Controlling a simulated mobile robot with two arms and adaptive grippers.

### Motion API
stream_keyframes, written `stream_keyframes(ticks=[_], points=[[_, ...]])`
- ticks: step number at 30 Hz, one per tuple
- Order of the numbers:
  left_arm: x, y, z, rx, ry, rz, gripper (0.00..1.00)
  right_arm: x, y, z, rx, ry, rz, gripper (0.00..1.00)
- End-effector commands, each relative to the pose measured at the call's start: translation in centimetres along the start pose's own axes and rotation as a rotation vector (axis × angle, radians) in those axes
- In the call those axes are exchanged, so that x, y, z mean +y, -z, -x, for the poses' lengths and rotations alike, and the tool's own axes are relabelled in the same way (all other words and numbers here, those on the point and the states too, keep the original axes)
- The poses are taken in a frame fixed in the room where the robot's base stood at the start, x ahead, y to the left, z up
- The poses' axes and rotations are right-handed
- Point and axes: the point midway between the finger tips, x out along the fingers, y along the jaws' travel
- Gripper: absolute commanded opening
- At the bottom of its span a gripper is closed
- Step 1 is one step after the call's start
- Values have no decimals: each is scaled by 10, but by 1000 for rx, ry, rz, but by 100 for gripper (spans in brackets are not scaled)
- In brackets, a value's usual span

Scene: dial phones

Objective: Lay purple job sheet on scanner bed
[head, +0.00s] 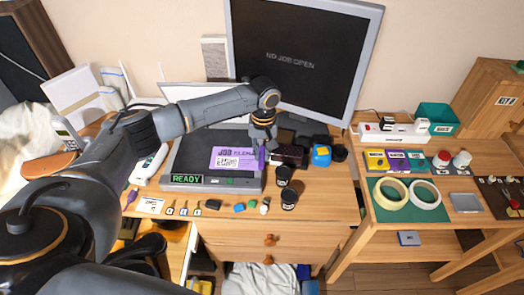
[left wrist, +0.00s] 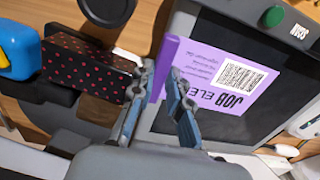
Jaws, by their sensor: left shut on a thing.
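The purple job sheet (head: 232,158) with "JOB" text and a printed code is over the right part of the dark scanner bed (head: 195,150). It also shows in the left wrist view (left wrist: 215,72), face up over the bed (left wrist: 262,120). I cannot tell whether it lies flat on the bed or slightly above it. My left gripper (head: 262,148) is at the sheet's right edge, shut on its darker purple edge strip; the fingers show in the left wrist view (left wrist: 161,76). My right gripper is not in view.
A monitor (head: 300,55) reading "NO JOB OPEN" stands behind. A dotted dark box (left wrist: 88,68) and a blue-yellow object (head: 321,155) sit right of the scanner. Black jars (head: 289,199) and small items line the desk front. A green "READY" display (head: 186,179) is on the scanner's front.

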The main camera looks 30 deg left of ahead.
Motion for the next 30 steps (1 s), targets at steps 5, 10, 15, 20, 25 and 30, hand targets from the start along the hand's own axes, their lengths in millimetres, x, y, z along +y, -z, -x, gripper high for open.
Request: stream_keyframes(ticks=[5,10,15,20,25,30], points=[[0,0,0,0,0,0,34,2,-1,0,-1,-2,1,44],[1,0,0,0,-1,-1,42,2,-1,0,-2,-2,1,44],[1,0,0,0,-2,-1,42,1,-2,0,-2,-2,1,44],[1,0,9,2,-4,-1,42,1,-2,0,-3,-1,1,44],[1,1,39,3,-4,0,42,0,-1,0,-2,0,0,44],[0,1,76,3,-3,0,42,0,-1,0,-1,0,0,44]])
